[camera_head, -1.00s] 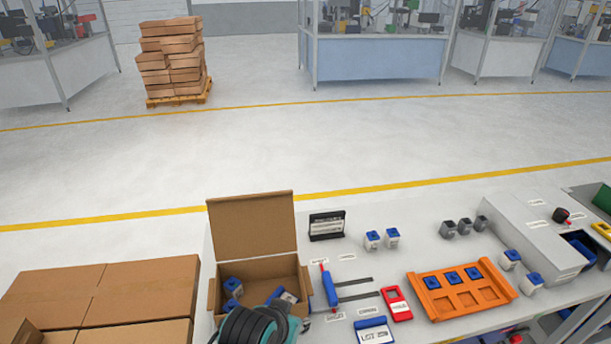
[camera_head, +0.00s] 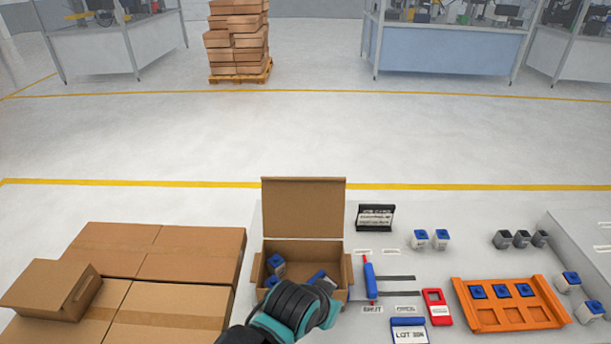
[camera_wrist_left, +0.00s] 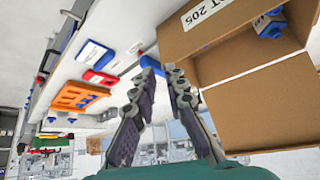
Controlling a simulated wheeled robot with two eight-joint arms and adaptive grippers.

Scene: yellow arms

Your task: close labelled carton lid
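The brown carton (camera_head: 347,276) stands on the table with its lid (camera_head: 303,208) raised upright at the back. Blue-and-white parts (camera_head: 275,265) lie inside. My left arm, ending in a dark wrist, covers the carton's front; its fingers are hidden in the head view. In the left wrist view, the left gripper (camera_wrist_left: 161,66) has its fingertips apart with nothing between them. It is beside the carton (camera_wrist_left: 190,45), whose outer wall bears a white label reading "T 205". I cannot tell whether a finger touches the cardboard. My right gripper is not in view.
Closed brown boxes (camera_head: 150,255) fill the left side. Right of the carton are a blue-handled tool (camera_head: 369,281), a black sign (camera_head: 375,217), a red device (camera_head: 437,306), a blue label block (camera_head: 408,330) and an orange tray (camera_head: 510,316).

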